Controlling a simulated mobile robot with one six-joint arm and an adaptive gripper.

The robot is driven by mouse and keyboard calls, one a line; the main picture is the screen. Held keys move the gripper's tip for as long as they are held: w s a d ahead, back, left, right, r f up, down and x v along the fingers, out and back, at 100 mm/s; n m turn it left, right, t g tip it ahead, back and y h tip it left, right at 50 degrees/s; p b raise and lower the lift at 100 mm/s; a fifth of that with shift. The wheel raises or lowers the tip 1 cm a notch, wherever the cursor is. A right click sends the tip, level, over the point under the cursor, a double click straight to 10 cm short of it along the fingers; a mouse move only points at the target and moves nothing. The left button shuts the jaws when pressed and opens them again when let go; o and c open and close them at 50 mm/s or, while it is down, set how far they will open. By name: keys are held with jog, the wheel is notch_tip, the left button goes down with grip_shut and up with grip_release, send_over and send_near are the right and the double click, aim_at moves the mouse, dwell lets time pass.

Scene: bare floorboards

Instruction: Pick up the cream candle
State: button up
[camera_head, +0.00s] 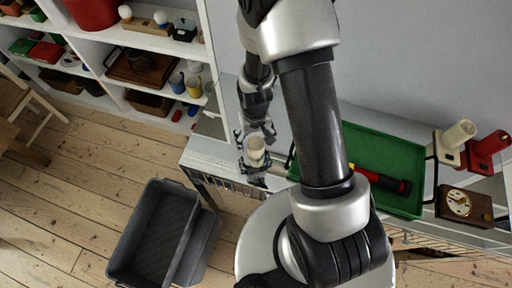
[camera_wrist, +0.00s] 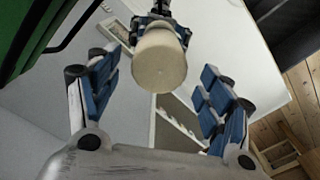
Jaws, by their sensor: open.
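The cream candle (camera_head: 256,150), a short pale cylinder, stands near the left end of the white table (camera_head: 212,160). In the wrist view the candle (camera_wrist: 158,62) is in the upper middle, its round end towards the camera. My gripper (camera_head: 255,143) is open around it, with blue-padded fingers spread left and right. A third finger (camera_wrist: 160,15) shows close behind the candle at the top of the wrist view. I see gaps between the candle and the two side fingers; I cannot tell whether the third touches it.
A green tray (camera_head: 372,150) with a red and black tool (camera_head: 390,182) lies right of my arm. A grey bin (camera_head: 118,262) and shelves (camera_head: 95,65) are left.

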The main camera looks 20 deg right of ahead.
aim_at(256, 143)
jog(key=f, duration=0.1)
jog(key=f+b, duration=0.1)
jog(key=f, duration=0.2)
jog(key=shift+s+f, duration=0.25)
jog(key=shift+f, duration=0.1)
jog(key=shift+r, duration=0.1)
jog(key=shift+c, duration=0.5)
jog(key=c, duration=1.2)
